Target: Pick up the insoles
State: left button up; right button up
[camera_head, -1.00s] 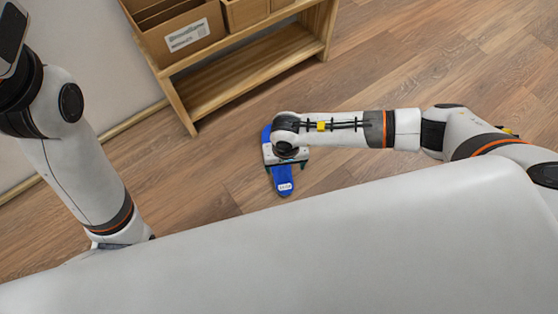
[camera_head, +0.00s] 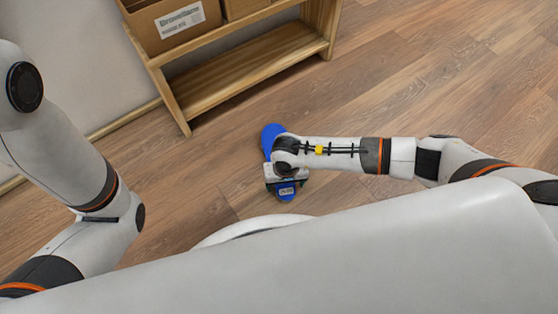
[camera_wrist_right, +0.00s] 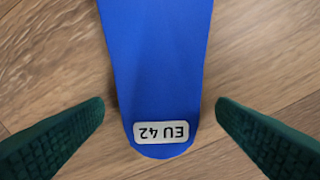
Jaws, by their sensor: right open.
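A blue insole (camera_head: 271,134) lies on the wooden floor in the head view, partly hidden under my right wrist. The right wrist view shows the insole (camera_wrist_right: 160,60) closely, with a white "EU 42" label (camera_wrist_right: 162,132) near its rounded end. My right gripper (camera_head: 285,185) is above the insole's labelled end. In the wrist view, its dark green fingers (camera_wrist_right: 160,125) stand open on either side of the insole, with a gap on each side. My left arm is at the left, but its gripper is outside the view.
A wooden shelf (camera_head: 240,75) with cardboard boxes (camera_head: 175,27) stands at the top, beside a pale wall (camera_head: 75,60). The wooden floor (camera_head: 430,85) to the right of the shelf is clear.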

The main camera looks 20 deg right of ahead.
jog(key=shift+f, duration=0.45)
jog(key=shift+r, duration=0.1)
jog(key=c, duration=1.2)
jog(key=shift+o, duration=0.2)
jog(key=shift+r, duration=0.15)
